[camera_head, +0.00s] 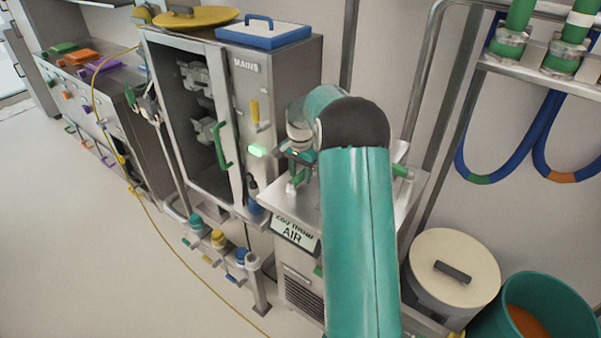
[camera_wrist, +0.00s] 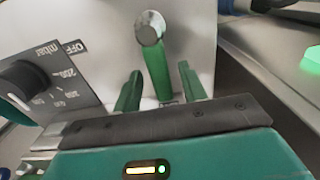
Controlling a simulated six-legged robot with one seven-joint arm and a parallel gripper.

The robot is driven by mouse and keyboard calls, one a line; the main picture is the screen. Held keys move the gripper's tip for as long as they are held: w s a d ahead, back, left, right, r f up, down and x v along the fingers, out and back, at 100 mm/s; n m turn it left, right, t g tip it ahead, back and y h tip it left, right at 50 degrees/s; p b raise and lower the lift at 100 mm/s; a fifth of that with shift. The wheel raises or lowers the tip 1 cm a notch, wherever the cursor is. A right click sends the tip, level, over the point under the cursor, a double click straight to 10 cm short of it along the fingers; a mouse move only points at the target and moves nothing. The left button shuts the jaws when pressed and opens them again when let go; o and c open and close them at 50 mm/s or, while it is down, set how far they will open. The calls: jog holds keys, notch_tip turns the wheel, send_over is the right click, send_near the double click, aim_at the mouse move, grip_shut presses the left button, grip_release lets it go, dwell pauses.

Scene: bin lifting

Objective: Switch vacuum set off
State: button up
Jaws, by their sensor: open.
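In the wrist view, a green lever (camera_wrist: 157,72) hangs down from a round silver pivot (camera_wrist: 150,28) on a pale metal face. My gripper (camera_wrist: 160,74) is open, with one green finger on each side of the lever's lower part. I cannot tell whether either finger touches it. In the head view, my gripper (camera_head: 300,165) is over a steel unit with a sign (camera_head: 295,234) reading AIR; my teal arm hides much of the unit.
A steel cabinet marked MAINS (camera_head: 246,66) stands left of the unit, with a lit green lamp (camera_head: 257,150). A lidded cream drum (camera_head: 453,268) and a teal bin (camera_head: 545,312) stand at the right. The floor (camera_head: 80,250) is clear at the left except for a yellow cable.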

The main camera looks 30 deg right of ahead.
grip_shut()
dwell(0.3)
jog(key=s+m, duration=0.1)
jog(key=m, duration=0.1)
jog(key=s+m, duration=0.1)
jog(key=m, duration=0.1)
jog(key=shift+d+m, duration=0.1)
jog(key=shift+m, duration=0.2)
jog(key=m, duration=0.1)
jog(key=s+m, duration=0.1)
jog(key=m, duration=0.1)
jog(key=shift+s+r+m, duration=0.1)
jog(key=shift+s+m, duration=0.1)
jog(key=shift+m, duration=0.1)
jog(key=m, duration=0.1)
jog(key=s+a+m, duration=0.1)
jog(key=m, duration=0.2)
jog(key=shift+s+a+m, duration=0.2)
jog(key=shift+s+m, duration=0.1)
jog(key=m, duration=0.1)
jog(key=a+m, duration=0.1)
jog(key=m, duration=0.1)
jog(key=s+m, duration=0.1)
jog(key=m, duration=0.1)
jog(key=shift+s+a, duration=0.1)
jog(key=shift+a, duration=0.3)
